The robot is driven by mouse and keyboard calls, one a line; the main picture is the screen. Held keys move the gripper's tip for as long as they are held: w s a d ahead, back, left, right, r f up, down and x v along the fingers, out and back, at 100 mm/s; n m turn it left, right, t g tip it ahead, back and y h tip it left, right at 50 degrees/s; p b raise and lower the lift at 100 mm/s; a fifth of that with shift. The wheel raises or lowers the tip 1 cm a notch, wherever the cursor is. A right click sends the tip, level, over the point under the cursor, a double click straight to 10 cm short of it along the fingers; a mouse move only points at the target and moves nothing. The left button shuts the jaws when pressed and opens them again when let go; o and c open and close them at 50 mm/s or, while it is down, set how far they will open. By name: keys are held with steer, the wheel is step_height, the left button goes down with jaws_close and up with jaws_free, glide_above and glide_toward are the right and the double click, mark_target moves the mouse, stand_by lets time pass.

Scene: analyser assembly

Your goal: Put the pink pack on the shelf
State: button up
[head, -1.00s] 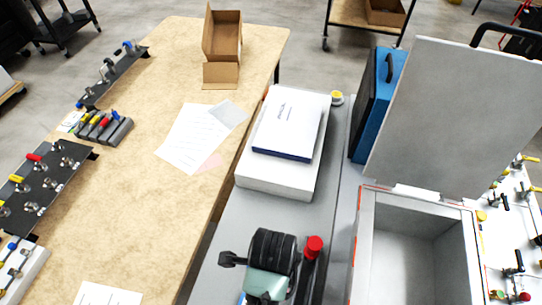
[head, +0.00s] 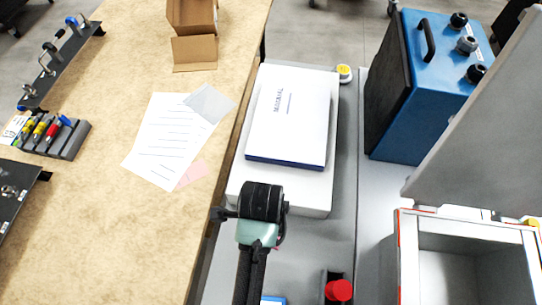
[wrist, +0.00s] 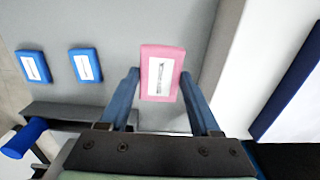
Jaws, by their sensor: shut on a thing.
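The pink pack (wrist: 162,73) with a white label shows in the wrist view, between the two blue fingers of my gripper (wrist: 160,77). My gripper is shut on it. I cannot tell whether the pack touches the grey surface (wrist: 120,20) below it. Two blue packs, one at the far left (wrist: 33,66) and one nearer (wrist: 86,65), lie to its left. In the head view, my dark wrist covers the fingers and the pink pack. No shelf can be clearly made out.
A white box (head: 318,195) with a white booklet (head: 290,115) stands close by my wrist. A red knob (head: 338,290), a blue case (head: 425,90) and an open grey-lidded box (head: 410,260) are to the right. The wooden table (head: 110,240) is at left.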

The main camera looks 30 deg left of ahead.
step_height(320, 180, down, 9)
steer(key=shift+f, duration=0.15)
steer(key=shift+f, duration=0.1)
stand_by(0.3)
steer(key=o, duration=1.4)
steer(key=shift+c, duration=0.2)
step_height(320, 180, up, 12)
steer(key=shift+r+p, duration=0.1)
steer(key=shift+p, duration=0.2)
